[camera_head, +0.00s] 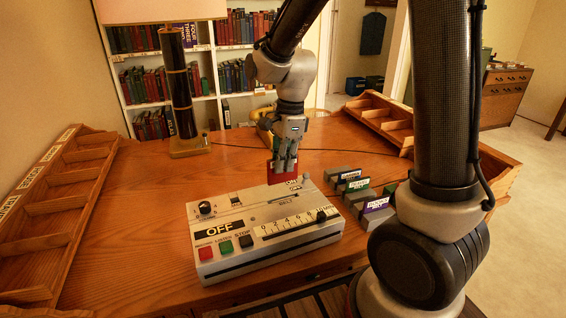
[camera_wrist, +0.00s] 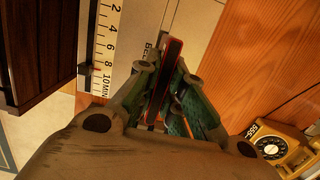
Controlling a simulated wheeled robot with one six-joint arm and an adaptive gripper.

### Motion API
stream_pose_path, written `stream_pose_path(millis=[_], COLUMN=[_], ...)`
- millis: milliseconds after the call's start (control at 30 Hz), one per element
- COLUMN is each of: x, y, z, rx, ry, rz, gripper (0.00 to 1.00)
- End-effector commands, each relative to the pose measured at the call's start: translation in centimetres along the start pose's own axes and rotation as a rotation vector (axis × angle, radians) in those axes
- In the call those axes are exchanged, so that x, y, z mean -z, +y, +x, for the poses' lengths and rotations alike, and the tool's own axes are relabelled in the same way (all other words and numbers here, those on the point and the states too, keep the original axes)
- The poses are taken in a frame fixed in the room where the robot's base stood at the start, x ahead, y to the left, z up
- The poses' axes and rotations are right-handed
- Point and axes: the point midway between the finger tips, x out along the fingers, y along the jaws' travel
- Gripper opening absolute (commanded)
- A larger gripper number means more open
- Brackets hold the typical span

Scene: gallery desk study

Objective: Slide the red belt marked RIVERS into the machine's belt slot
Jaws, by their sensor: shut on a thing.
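The red belt (camera_head: 283,173) is a small flat red piece; no lettering on it is readable. My gripper (camera_head: 285,160) is shut on it and points down over the back right of the grey machine (camera_head: 222,268). The belt slot (camera_head: 284,200), a dark line above the word BELT, is in the machine's top. The held belt appears just behind and above the slot; I cannot tell whether it touches the machine. In the wrist view, my gripper (camera_wrist: 165,95) has the dark, red-edged belt (camera_wrist: 172,60) between its fingers, beside the machine's scale (camera_wrist: 103,45).
A lamp (camera_head: 190,147) stands behind left. A yellow telephone (camera_wrist: 275,145) lies behind the gripper. Wooden trays (camera_head: 62,190) line the desk sides. The desk left of the machine is clear.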

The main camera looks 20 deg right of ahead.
Motion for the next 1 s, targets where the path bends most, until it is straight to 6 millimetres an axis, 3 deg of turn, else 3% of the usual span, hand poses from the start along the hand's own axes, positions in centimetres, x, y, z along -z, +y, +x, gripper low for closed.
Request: stream_pose_path(millis=[367, 800, 1000], x=[0.0, 0.5, 0.6], y=[0.0, 0.1, 0.1], z=[0.2, 4.1, 5.0], rx=[-0.003, -0.005, -0.003], ry=[0.0, 0.0, 0.0], rz=[0.007, 0.006, 0.007], gripper=[0.0, 0.0, 0.0])
